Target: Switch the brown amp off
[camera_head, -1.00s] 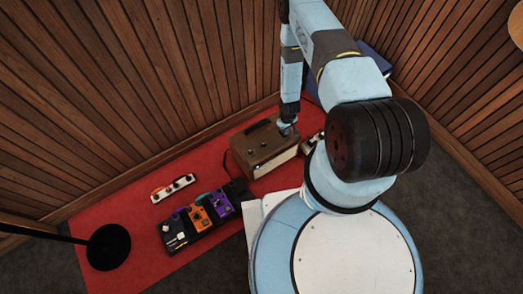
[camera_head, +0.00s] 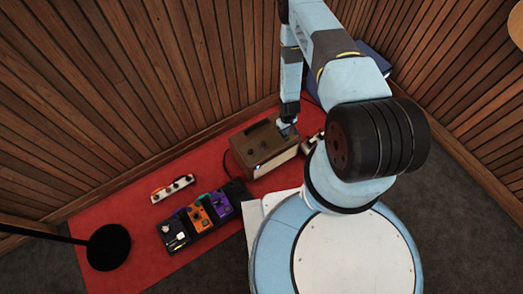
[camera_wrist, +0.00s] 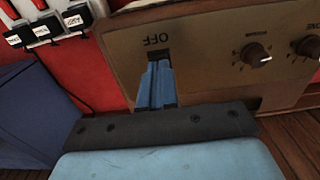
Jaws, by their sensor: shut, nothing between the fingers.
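The brown amp (camera_head: 262,148) stands on the red mat near the wooden wall. In the wrist view its brown panel (camera_wrist: 210,80) carries the word OFF, a dark slot below it, and knobs to the right. My gripper (camera_wrist: 160,68) is shut, with nothing held, and its blue fingertips reach into or over the dark slot just beneath OFF. The fingers hide most of the switch, so its position cannot be told. In the head view my gripper (camera_head: 287,128) is at the right end of the amp's top. A small light shows at the amp's lower left front.
A pedalboard (camera_head: 205,219) with several colored pedals lies in front of the amp. A white strip with plugs (camera_head: 172,188) lies to the left. A round black stand base (camera_head: 108,247) is at the far left. Wooden walls close in behind.

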